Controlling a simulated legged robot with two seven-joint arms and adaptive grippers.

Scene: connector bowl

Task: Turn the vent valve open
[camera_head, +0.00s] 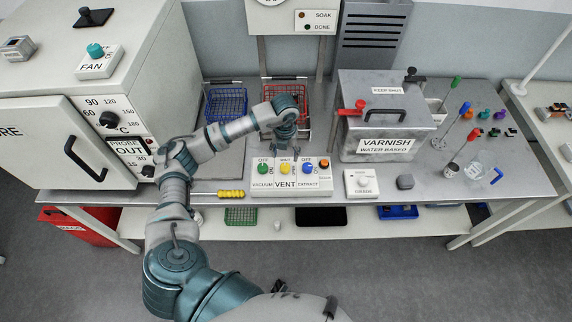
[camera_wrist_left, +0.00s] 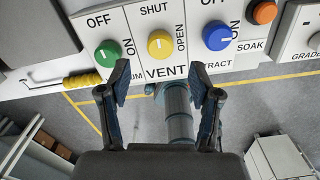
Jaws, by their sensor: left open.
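The vent valve is a yellow knob (camera_head: 285,169) in the middle of a white control panel (camera_head: 262,191) on the bench. In the left wrist view the yellow knob (camera_wrist_left: 160,43) sits between the words SHUT above and OPEN at its right. Its pale pointer mark looks upright, toward SHUT. My left gripper (camera_head: 285,148) hangs over the panel just behind the knob. In the left wrist view my left gripper (camera_wrist_left: 160,82) is open and empty, its fingers spread either side of the VENT label; no contact with the knob shows. My right gripper is not in view.
A green knob (camera_head: 263,168) and a blue knob (camera_head: 307,168) flank the valve closely, with an orange button (camera_head: 324,164) further right. A yellow-handled tool (camera_head: 231,193) lies left of the panel. A GRADE dial box (camera_head: 361,184) and varnish tank (camera_head: 385,120) stand right.

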